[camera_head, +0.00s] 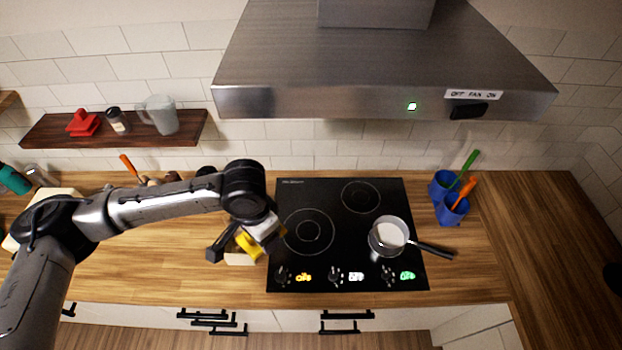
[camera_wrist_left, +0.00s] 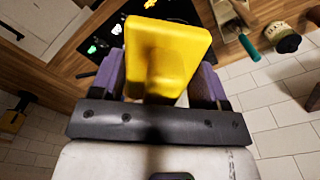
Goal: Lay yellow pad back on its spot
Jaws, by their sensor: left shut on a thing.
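The yellow pad (camera_wrist_left: 165,55) is a thick block between the fingers of my left gripper (camera_wrist_left: 160,85) in the left wrist view. The gripper is shut on it. In the head view, the pad (camera_head: 249,245) shows at my left gripper (camera_head: 240,238), over the wooden counter just left of the black cooktop. A pale, flat-looking thing (camera_head: 238,260) lies on the counter beneath it, mostly hidden by the gripper. I cannot tell whether the pad touches it. My right gripper is not in view.
A pot (camera_head: 389,236) stands on the right of the cooktop (camera_head: 345,215), its handle pointing right. Blue cups (camera_head: 452,208) with utensils stand beyond. The steel hood (camera_head: 385,75) hangs above. A wooden shelf (camera_head: 110,131) holds a pitcher (camera_head: 160,115).

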